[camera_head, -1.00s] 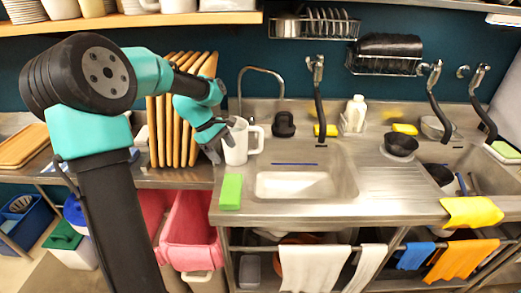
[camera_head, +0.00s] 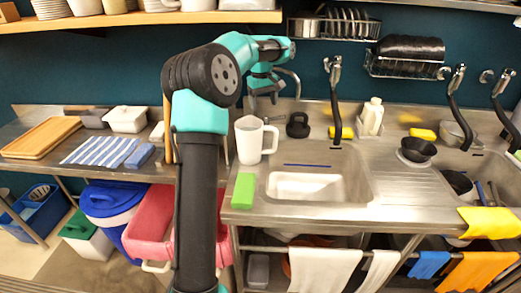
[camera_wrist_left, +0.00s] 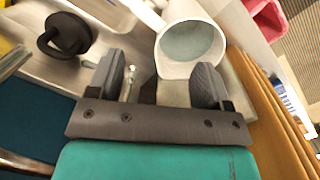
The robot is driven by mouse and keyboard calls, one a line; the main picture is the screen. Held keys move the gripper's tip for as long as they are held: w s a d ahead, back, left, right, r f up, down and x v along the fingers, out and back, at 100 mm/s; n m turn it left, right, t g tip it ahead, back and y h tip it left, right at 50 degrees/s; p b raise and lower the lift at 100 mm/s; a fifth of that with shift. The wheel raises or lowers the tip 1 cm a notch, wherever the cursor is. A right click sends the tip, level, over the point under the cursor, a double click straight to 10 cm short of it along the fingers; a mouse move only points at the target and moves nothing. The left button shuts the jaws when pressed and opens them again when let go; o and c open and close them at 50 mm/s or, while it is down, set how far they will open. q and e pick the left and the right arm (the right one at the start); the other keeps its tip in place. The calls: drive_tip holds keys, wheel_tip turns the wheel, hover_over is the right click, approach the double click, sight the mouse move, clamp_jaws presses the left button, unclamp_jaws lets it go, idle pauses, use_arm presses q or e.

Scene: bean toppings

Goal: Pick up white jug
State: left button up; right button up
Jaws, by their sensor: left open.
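The white jug (camera_head: 249,141) stands upright on the steel counter at the left edge of the sink, its handle to the right. My left gripper (camera_head: 264,97) is open and empty above and behind the jug, pointing down. In the left wrist view the round mouth of the jug (camera_wrist_left: 190,42) shows beyond the gap between the open fingers (camera_wrist_left: 158,80), nearer the right finger. The fingers look apart from the jug. My right gripper is not in view.
A green sponge (camera_head: 243,190) lies in front of the jug. Wooden boards (camera_wrist_left: 272,100) stand close beside the jug, mostly hidden by my arm in the head view.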

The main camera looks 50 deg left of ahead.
sight(257, 142)
use_arm(q)
drive_tip(key=shift+w+a+r+m+y, duration=0.15)
drive_tip(key=shift+w+a+m+y, duration=0.35)
drive_tip(key=shift+w+a, duration=0.4)
drive_tip(key=shift+w+d, duration=0.1)
drive_tip(key=shift+d, duration=0.05)
wheel_tip(257, 142, down, 7)
drive_tip(key=f, duration=0.5)
drive_tip(key=shift+d, duration=0.2)
idle(0.3)
